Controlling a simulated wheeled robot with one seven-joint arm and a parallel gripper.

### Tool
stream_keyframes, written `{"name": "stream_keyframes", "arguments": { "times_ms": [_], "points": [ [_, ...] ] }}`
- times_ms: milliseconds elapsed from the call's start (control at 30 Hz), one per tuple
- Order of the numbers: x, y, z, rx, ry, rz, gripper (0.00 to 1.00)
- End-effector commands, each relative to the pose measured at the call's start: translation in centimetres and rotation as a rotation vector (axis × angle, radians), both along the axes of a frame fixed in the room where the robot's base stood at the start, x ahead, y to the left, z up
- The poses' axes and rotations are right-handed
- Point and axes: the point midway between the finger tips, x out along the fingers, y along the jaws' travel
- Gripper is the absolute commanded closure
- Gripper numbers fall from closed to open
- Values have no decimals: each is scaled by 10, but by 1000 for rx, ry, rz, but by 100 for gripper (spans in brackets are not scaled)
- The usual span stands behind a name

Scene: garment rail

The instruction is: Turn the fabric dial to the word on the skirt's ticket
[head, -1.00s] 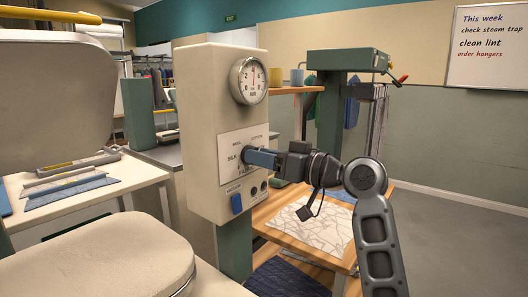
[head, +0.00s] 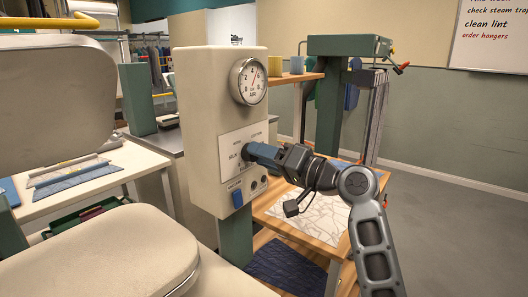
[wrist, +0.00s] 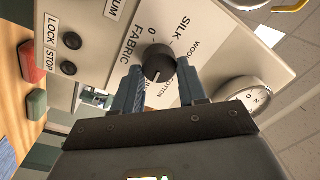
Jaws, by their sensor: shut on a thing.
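The fabric dial is a small dark round knob (wrist: 159,63) on the white label plate (head: 244,148) of a cream control box (head: 205,120). Around it the wrist view shows SILK, WOOL, COTTON, a 0 and FABRIC. A pale mark on the knob faces down in that view; which word it meets is unclear. My gripper (wrist: 160,68) is shut on the dial, one blue finger on each side. In the head view my gripper (head: 252,152) hides the dial. I make out no skirt's ticket in either view.
A gauge (head: 248,81) sits above the dial. A padded press (head: 105,255) stands at left, a wooden table (head: 270,215) behind the arm. A green stand (head: 348,46) bears hanging cloth. Floor at right is clear.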

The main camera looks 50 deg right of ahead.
Motion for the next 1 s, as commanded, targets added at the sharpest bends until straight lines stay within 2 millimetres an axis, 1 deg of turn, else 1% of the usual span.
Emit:
{"name": "stream_keyframes", "arguments": {
  "times_ms": [500, 533, 767, 800, 1000],
  "points": [
    [0, -1, -1, 21, 2, -2, 89],
    [0, -1, -1, 21, 2, -2, 57],
    [0, 0, 0, 20, 1, -1, 35],
    [0, 0, 0, 20, 1, -1, 33],
    [0, 0, 0, 19, 1, -1, 33]
  ]
}}
